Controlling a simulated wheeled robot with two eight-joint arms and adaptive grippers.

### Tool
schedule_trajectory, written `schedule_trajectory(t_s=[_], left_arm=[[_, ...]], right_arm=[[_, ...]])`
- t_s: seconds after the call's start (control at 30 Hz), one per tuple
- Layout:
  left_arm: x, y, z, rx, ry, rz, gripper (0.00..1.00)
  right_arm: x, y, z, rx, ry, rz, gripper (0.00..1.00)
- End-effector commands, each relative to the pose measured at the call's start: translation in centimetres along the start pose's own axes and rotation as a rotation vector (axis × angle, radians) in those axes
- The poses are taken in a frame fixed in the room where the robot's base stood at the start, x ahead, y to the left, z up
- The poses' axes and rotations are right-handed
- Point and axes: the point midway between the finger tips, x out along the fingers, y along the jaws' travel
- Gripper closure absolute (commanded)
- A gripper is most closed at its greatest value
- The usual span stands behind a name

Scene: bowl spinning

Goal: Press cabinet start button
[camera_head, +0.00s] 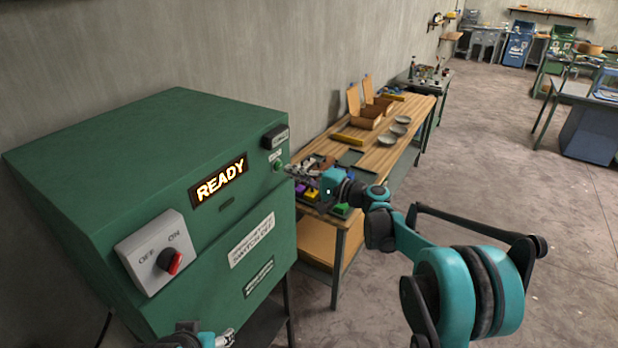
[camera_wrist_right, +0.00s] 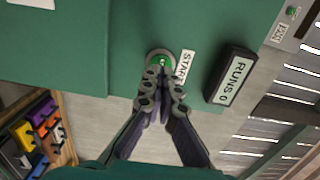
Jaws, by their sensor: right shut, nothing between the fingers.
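The green cabinet (camera_head: 130,160) stands at the left, with a lit READY display (camera_head: 219,182) on its sloped front. The small green start button (camera_head: 278,166) is near the cabinet's right edge. In the right wrist view the button (camera_wrist_right: 161,62) sits in a grey ring beside a START label (camera_wrist_right: 184,65). My right gripper (camera_head: 290,170) is shut and empty, its tips right at the button. In the wrist view the fingertips (camera_wrist_right: 162,84) overlap the lower part of the ring; I cannot tell whether they touch. Part of my left gripper (camera_head: 222,339) shows at the bottom edge.
An OFF/ON switch (camera_head: 160,252) with a red-marked knob is on the cabinet's lower left. A black RUNS counter (camera_head: 275,136) sits above the button; it reads 0 in the wrist view. A wooden workbench (camera_head: 407,114) with bowls and boxes stands behind my right arm. Floor at right is open.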

Motion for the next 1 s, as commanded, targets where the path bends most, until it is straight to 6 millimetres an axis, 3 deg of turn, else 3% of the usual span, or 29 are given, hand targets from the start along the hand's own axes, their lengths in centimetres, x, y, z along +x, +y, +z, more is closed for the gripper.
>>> schedule_trajectory(t_s=[0.17,0.57,0.77,1.0], left_arm=[[0.0,0.0,0.0,0.0,0.0,0.0,0.43],[0.0,0.0,0.0,0.0,0.0,0.0,0.43],[0.3,0.0,0.2,0.0,0.0,0.0,0.43],[0.3,0.0,0.2,0.0,0.0,0.0,0.43]], right_arm=[[1.5,0.0,0.0,0.0,-0.001,0.0,1.0],[1.8,0.0,0.0,0.0,0.0,0.0,1.0],[3.7,0.1,0.1,0.0,-0.002,0.0,1.0],[3.8,-0.1,0.1,0.001,-0.001,-0.001,1.0]])
